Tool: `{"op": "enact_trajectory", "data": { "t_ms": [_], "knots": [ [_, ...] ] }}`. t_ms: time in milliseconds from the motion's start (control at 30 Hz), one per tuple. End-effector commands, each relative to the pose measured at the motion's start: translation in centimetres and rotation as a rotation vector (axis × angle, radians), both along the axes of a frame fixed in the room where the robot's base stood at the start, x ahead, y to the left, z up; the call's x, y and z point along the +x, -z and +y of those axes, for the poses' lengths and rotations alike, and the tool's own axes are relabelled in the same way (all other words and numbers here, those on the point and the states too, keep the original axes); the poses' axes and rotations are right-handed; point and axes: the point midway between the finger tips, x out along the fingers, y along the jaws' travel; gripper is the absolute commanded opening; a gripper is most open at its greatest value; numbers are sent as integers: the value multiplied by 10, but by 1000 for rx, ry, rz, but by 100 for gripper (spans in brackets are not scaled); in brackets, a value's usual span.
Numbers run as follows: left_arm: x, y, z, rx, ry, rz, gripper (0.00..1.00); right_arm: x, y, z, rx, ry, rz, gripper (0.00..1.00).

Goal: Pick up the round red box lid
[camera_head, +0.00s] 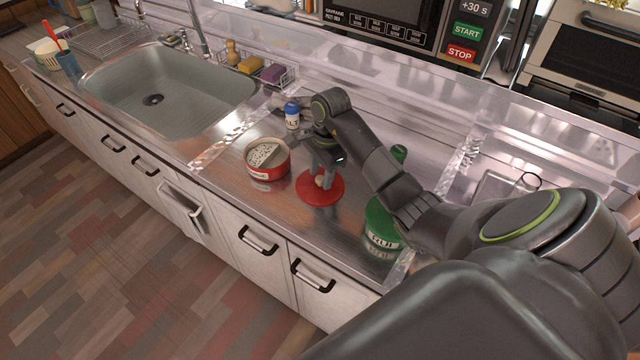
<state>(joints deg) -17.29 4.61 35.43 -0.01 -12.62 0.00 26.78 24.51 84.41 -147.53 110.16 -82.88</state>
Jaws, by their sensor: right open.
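The round red lid (324,198) lies flat on the steel counter, with a pale knob (320,181) at its middle. My right gripper (321,176) is open and points down over the lid, with its fingers around or right beside the knob; I cannot tell whether they touch it. The open red round box (256,170) stands just left of the lid and holds something white and speckled. My left gripper is not in view.
A green canister (381,228) stands right of the lid, partly behind my right arm. A small blue-capped bottle (292,117) stands behind the red box. The sink (165,92) is at left, and the counter's front edge is close to the lid.

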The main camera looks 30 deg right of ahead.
Motion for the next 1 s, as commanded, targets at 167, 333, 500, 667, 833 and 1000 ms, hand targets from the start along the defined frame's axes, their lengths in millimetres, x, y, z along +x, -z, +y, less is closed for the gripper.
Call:
{"op": "enact_trajectory", "data": {
  "t_ms": [167, 333, 500, 667, 833, 1000],
  "knots": [
    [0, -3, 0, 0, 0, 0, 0, 0, 12, 1, 0, 0, 1, 44],
    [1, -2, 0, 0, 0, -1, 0, 0, 12, 1, 0, -1, 0, 44],
    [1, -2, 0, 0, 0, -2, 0, 0, 12, 1, 0, -1, 0, 23],
    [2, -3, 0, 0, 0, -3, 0, 0, 11, 1, 0, -1, 0, 2],
    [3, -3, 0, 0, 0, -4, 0, 0, 11, 1, -1, -1, 0, 0],
    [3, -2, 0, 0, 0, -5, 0, 0, 10, 1, -1, -1, -1, 0]
  ]
}}
